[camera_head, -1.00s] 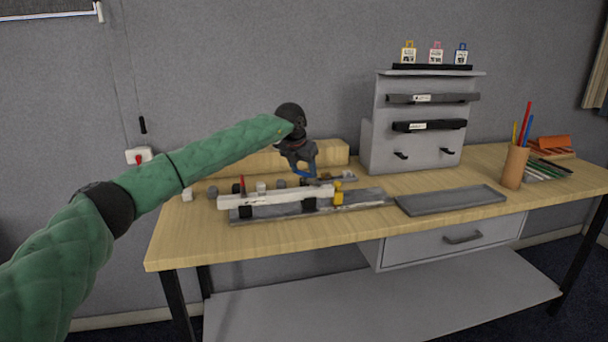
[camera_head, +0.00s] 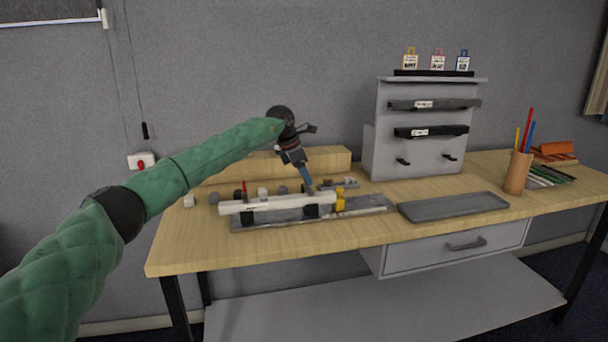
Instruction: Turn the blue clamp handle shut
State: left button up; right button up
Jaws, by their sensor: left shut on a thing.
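The blue clamp handle (camera_head: 307,177) stands tilted above the long white bar (camera_head: 262,206) on the table, its lower end near the bar's right part. My left gripper (camera_head: 300,164) comes down from above and is shut on the upper part of the handle. Its fingers partly hide the handle. A red upright handle (camera_head: 244,186) stands near the bar's left end. A yellow piece (camera_head: 340,201) is at the bar's right end. The bar rests over a grey base plate (camera_head: 370,204). My right gripper is not in view.
An empty grey tray (camera_head: 452,206) lies right of the base plate. A grey rack (camera_head: 417,152) stands behind it. A pen cup (camera_head: 517,173) is at the far right. A wooden block (camera_head: 240,167) lies behind the bar. The table's front left is clear.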

pick_arm(q)
jog(key=shift+m, duration=0.3)
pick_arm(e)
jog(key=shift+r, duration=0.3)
pick_arm(q)
jog(key=o, duration=1)
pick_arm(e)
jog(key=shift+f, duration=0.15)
pick_arm(q)
jog(key=shift+a+r, duration=0.1)
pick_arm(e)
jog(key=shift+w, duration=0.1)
pick_arm(q)
jog(key=b+v, duration=0.1)
jog(key=v, duration=0.6)
jog(key=shift+a+r, duration=0.15)
jog(key=shift+r, duration=0.1)
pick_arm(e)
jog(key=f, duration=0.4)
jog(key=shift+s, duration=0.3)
